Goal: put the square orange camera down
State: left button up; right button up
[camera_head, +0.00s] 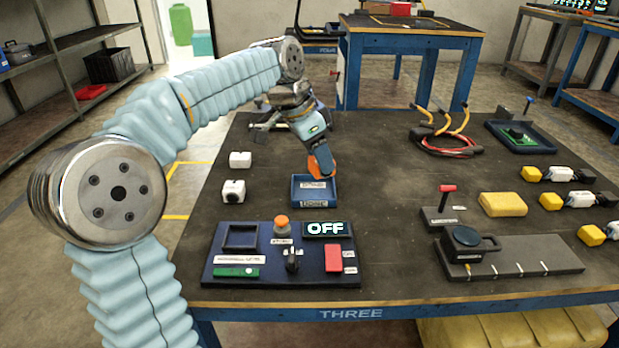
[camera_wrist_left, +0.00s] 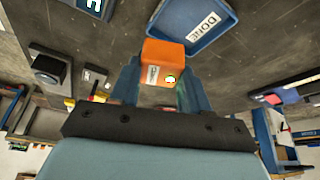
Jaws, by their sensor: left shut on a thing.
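The square orange camera (camera_wrist_left: 164,62) is held between the fingers of my left gripper (camera_wrist_left: 160,85). In the head view my left gripper (camera_head: 318,160) points down with the orange camera (camera_head: 322,165) at its tip, over the back part of a small blue tray (camera_head: 315,203) marked DONE. The tray (camera_wrist_left: 190,42) lies just beyond the camera in the left wrist view. The camera looks to be above the tray; the exact gap is hard to tell. My right gripper is not in view.
Two white cube cameras (camera_head: 233,190) stand left of the tray. A control panel (camera_head: 222,284) with an OFF display (camera_head: 323,228) lies in front of it. At right are a yellow block (camera_head: 503,204), a red-handled lever (camera_head: 446,190) and cables (camera_head: 445,140).

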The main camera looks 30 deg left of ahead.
aim_at(314, 161)
pick_arm(q)
jog(key=a+f, duration=0.1)
jog(key=w+f, duration=0.1)
jog(key=f, duration=0.1)
jog(key=shift+w+a, duration=0.1)
jog(key=shift+a, duration=0.3)
jog(key=f, duration=0.1)
jog(key=a+f, duration=0.1)
jog(key=w+f+b, duration=0.1)
jog(key=f, duration=0.1)
jog(key=shift+a, duration=0.2)
jog(key=shift+f, duration=0.4)
jog(key=shift+f, duration=0.25)
jog(key=o, duration=1.2)
jog(key=shift+r, duration=0.1)
jog(key=shift+c, duration=0.2)
